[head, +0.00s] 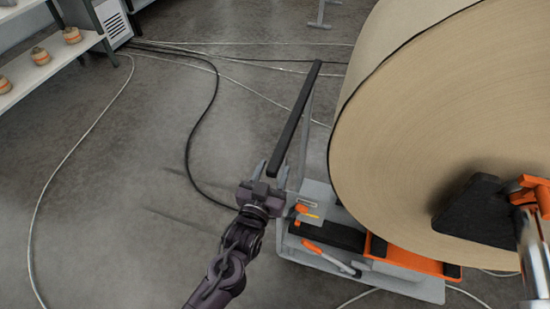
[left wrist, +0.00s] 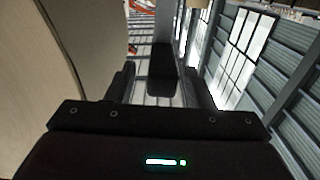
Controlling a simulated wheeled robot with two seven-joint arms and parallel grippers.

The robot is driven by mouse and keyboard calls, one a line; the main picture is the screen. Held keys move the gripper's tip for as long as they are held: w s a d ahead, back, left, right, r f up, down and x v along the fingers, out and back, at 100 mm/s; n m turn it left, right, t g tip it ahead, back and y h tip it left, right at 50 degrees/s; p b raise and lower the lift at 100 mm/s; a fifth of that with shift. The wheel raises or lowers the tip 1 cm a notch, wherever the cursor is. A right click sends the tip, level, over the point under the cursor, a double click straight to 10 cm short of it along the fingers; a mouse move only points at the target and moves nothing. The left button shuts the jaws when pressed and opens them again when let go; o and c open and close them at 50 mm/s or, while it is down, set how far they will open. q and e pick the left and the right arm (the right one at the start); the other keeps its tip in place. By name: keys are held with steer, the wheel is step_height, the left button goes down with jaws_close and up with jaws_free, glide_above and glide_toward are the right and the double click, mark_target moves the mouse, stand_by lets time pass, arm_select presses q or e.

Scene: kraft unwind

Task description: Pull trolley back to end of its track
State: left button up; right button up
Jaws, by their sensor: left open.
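A low grey and orange trolley (head: 410,285) stands under a huge kraft paper roll (head: 450,130). A long black bar (head: 296,120) rises beside the roll, its near end close to my left gripper. My left gripper (head: 268,170) is open at that end, left of the grey box with orange levers (head: 315,200). In the left wrist view the dark bar end (left wrist: 161,72) shows between the two open fingers (left wrist: 163,88), with light showing on both sides. I cannot tell whether either finger touches it. My right gripper is not in view.
A shelf (head: 60,65) with small striped items stands at the upper left. Black and white cables (head: 205,110) lie across the floor behind and left of my left arm. The grey floor (head: 110,170) at left is otherwise open. The roll blocks the right side.

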mark_target(275, 163)
arm_select(q)
steer(key=shift+x, duration=1.75)
steer(key=shift+a, duration=0.15)
jaws_close()
